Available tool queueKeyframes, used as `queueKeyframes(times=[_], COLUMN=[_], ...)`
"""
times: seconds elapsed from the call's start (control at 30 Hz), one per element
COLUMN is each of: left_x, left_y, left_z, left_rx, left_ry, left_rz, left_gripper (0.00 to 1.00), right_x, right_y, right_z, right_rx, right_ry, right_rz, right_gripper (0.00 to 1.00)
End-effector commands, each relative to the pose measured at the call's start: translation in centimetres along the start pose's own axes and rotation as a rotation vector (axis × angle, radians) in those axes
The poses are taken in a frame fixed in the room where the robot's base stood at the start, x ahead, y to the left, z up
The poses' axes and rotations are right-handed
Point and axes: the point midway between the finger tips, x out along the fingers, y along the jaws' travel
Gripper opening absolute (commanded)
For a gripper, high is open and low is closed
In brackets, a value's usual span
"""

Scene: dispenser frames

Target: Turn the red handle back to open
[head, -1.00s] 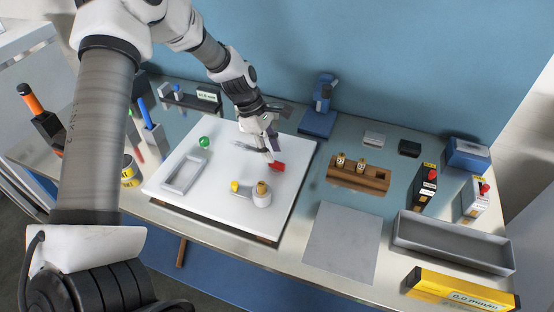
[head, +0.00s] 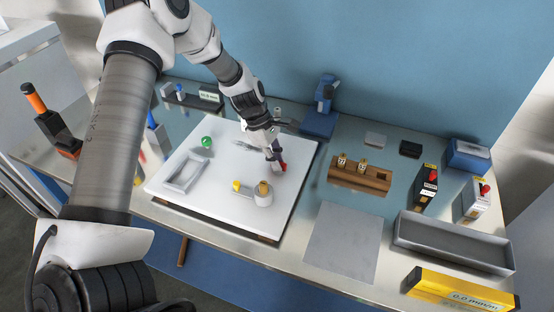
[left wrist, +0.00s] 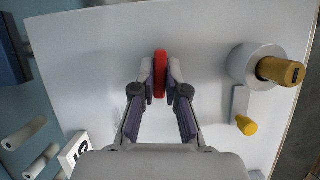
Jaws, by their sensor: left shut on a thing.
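The red handle (head: 281,167) lies on the white board (head: 220,205), toward its right side. My left gripper (head: 276,158) is at the handle, coming down from above. In the left wrist view, the red handle (left wrist: 160,74) stands between the two fingertips of my left gripper (left wrist: 160,82), which are closed on its sides. The handle's lower part is hidden by the fingers in the head view. My right gripper is in neither view.
A grey round fixture with a brass knob (head: 263,190) and a yellow-tipped lever (head: 237,186) stand near the handle. A green ball knob (head: 206,142) and a grey frame (head: 183,175) are at the board's left. A wooden block (head: 359,177) stands to the right.

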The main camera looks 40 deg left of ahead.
Motion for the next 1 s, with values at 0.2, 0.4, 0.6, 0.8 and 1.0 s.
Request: queueKeyframes(times=[0.2, 0.4, 0.6, 0.8, 1.0], left_x=[-0.18, -0.20, -0.20, -0.18, -0.14], left_y=[0.19, 0.31, 0.43, 0.51, 0.58], left_z=[0.06, 0.10, 0.12, 0.17, 0.23], left_rx=[0.071, 0.199, 0.369, 0.545, 0.722], left_ry=[0.001, 0.002, 0.003, 0.004, 0.004], left_rz=[-0.025, -0.078, -0.147, -0.220, -0.293], left_gripper=[0.00, 0.00, 0.00, 0.00, 0.00], right_x=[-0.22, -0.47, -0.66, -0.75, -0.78], right_y=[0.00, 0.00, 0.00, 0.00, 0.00], right_z=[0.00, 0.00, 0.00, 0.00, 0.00], right_rx=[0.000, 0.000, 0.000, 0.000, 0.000], right_ry=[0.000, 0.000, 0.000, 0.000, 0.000], right_rz=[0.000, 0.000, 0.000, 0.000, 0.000], right_gripper=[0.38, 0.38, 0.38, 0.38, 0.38])
